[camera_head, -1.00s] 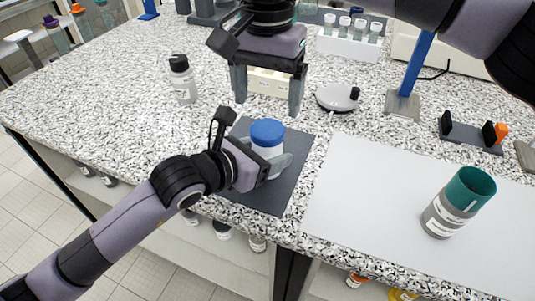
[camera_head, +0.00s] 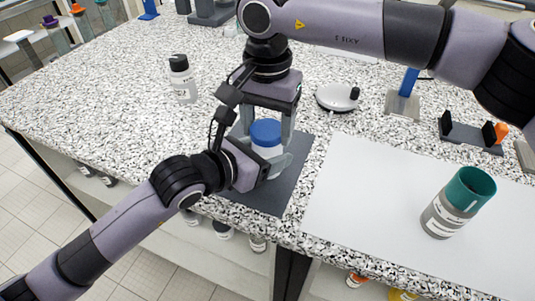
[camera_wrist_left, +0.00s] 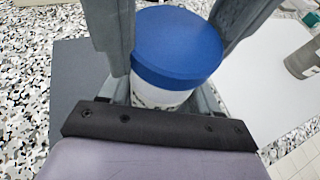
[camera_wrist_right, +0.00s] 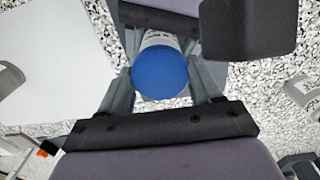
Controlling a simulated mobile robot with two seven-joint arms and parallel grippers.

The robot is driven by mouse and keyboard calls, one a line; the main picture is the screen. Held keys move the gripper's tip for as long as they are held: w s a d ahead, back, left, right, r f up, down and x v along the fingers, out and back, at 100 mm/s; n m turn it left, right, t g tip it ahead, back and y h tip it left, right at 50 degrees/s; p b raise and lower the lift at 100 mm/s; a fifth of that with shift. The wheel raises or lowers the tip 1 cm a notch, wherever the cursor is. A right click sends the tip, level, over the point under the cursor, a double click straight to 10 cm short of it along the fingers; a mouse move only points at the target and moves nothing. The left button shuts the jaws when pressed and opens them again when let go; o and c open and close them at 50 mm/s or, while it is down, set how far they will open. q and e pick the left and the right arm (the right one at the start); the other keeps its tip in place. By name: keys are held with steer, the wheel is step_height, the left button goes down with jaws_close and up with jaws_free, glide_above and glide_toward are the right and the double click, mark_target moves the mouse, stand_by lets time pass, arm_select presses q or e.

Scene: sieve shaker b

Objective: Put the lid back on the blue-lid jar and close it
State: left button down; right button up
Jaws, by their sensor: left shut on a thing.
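The white jar (camera_head: 266,152) stands upright on the dark grey mat, with its blue lid (camera_head: 266,131) resting on top. How tightly the lid is seated cannot be told. My left gripper (camera_head: 270,168) is shut on the jar body from the side, below the lid; the jar also shows in the left wrist view (camera_wrist_left: 160,96). My right gripper (camera_head: 264,127) points down from above, its fingers on either side of the lid. In the right wrist view the blue lid (camera_wrist_right: 160,73) lies between these fingers, with small gaps, so this gripper looks open.
The dark mat (camera_head: 285,190) lies near the table's front edge. A black-capped bottle (camera_head: 182,82) stands behind left. A round white device (camera_head: 337,97) sits behind right. A teal-topped container (camera_head: 457,203) stands on the white sheet (camera_head: 350,215) at right, otherwise clear.

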steer(key=m, duration=1.3)
steer(key=o, duration=1.2)
steer(key=shift+r, duration=0.15)
steer(key=shift+r, duration=2.15)
steer(key=shift+c, duration=0.5)
